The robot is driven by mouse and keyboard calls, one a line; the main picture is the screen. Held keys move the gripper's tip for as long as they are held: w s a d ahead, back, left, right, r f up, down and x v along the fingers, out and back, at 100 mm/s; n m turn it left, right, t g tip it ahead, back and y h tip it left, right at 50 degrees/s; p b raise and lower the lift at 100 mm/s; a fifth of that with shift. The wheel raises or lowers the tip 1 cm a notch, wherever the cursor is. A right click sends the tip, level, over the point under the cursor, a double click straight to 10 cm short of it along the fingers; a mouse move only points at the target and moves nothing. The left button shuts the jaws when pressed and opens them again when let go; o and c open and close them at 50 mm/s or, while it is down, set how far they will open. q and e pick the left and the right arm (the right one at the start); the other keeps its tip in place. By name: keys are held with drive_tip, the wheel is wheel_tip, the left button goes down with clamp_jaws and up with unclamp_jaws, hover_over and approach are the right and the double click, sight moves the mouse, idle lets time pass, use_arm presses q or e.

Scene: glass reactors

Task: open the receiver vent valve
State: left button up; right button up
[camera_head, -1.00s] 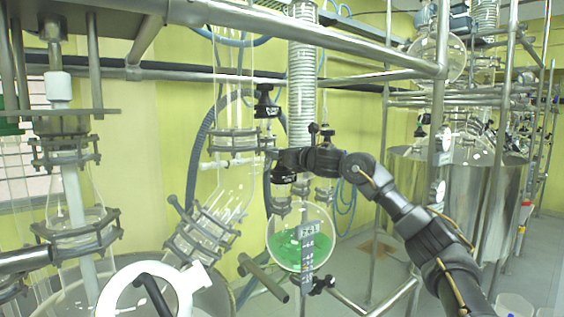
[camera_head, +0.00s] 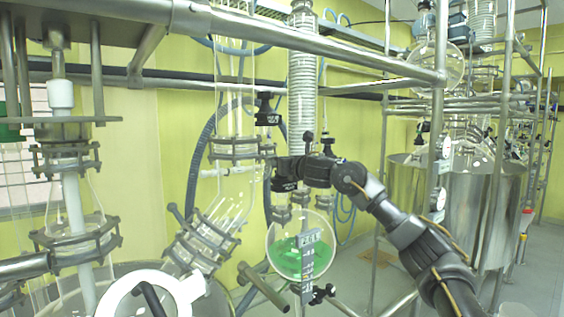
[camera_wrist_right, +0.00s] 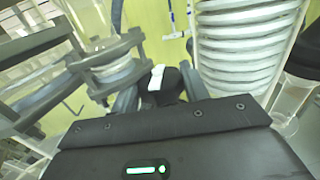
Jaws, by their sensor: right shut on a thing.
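The round glass receiver (camera_head: 288,262) with green liquid hangs below the coiled condenser in the head view. My right gripper (camera_head: 278,170) is at the glassware above it, beside the column. In the right wrist view, a black valve knob with a white mark (camera_wrist_right: 157,80) sits between the fingers of my right gripper (camera_wrist_right: 155,95), which is shut on it. In the head view the gripper and arm hide much of this spot, so the handle's angle is not clear. I cannot tell from the labels which valve is the receiver vent. My left gripper is not in view.
Another black valve knob (camera_head: 267,108) sits above the gripper. The coiled condenser (camera_wrist_right: 245,50) stands close on the right in the wrist view, and a clamped glass flange (camera_wrist_right: 112,65) on the left. Metal frame pipes (camera_head: 300,40) cross above. Steel vessels (camera_head: 480,205) stand at right.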

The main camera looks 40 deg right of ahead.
drive_tip(key=n+y, duration=0.1)
drive_tip(key=n+y+p, duration=0.1)
drive_tip(key=y, duration=0.1)
drive_tip(key=shift+d+r, duration=0.15)
drive_tip(key=shift+r, duration=0.1)
drive_tip(key=n+y+p, duration=0.2)
drive_tip(key=y, duration=0.1)
drive_tip(key=n+g+y+p, duration=0.1)
drive_tip(key=n+y+p, duration=0.1)
drive_tip(key=y+p, duration=0.1)
drive_tip(key=shift+n+y+p, duration=0.3)
drive_tip(key=shift+y, duration=0.3)
drive_tip(key=shift+f+n+g+y+b, duration=0.2)
drive_tip(key=shift+n+g+y+b, duration=0.1)
drive_tip(key=shift+g+y+b, duration=0.1)
drive_tip(key=shift+s+n+y, duration=0.15)
drive_tip(key=shift+n+y, duration=0.15)
drive_tip(key=o, duration=0.8)
drive_tip(key=shift+c, duration=0.2)
